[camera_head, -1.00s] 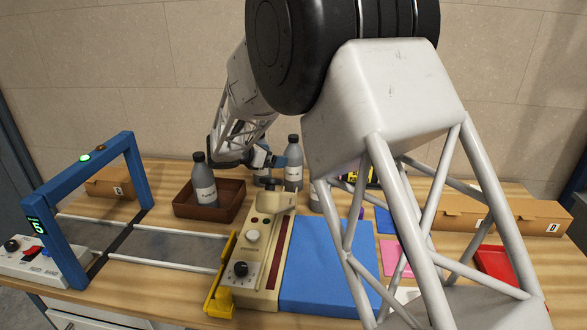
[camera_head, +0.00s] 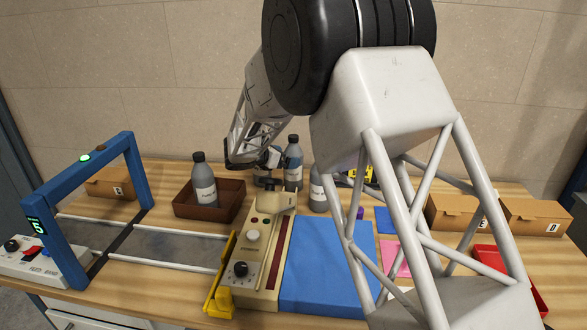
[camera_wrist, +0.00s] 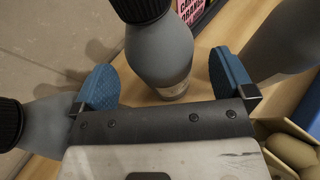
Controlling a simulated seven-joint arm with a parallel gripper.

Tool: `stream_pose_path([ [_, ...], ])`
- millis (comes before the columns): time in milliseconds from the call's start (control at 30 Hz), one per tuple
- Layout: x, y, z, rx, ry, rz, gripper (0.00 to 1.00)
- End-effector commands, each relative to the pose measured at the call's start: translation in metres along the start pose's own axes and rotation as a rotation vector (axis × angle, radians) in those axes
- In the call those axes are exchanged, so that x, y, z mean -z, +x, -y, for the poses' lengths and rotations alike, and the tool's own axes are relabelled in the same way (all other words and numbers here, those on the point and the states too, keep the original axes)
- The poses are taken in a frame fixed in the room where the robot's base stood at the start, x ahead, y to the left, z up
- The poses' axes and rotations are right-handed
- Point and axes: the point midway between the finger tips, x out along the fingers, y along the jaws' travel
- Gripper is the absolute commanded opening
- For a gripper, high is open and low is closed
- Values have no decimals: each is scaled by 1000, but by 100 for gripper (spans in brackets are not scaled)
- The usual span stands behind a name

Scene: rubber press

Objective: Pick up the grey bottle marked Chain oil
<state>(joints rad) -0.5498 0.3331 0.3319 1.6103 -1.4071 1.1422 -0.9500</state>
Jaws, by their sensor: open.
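Several grey bottles with black caps stand on the table; I cannot read which is marked Chain oil. In the head view one bottle (camera_head: 293,166) stands just right of my gripper (camera_head: 271,158), another (camera_head: 318,192) is further right, and one is partly hidden behind the gripper. A further bottle (camera_head: 204,184) stands in a brown tray (camera_head: 235,202). In the wrist view my gripper (camera_wrist: 164,80) is open, its blue finger pads either side of a grey bottle (camera_wrist: 158,52). Other bottles lie outside the left finger (camera_wrist: 45,122) and right finger (camera_wrist: 285,45).
A beige control panel (camera_head: 252,250) and a blue mat (camera_head: 325,265) lie in front of the bottles. A blue arch (camera_head: 128,150) spans a conveyor at left. Cardboard boxes (camera_head: 536,217) and a red tray (camera_head: 490,258) are at right. A wall closes the back.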

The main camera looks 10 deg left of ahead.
Motion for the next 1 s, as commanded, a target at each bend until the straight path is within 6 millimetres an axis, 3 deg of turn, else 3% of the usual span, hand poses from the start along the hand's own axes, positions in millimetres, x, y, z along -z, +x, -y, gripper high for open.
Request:
stream_pose_path([
  [200,2,26,1,2,1,-1,100],
  [400,1,40,0,1,1,0,100],
  [1000,2,41,0,0,0,-1,97],
])
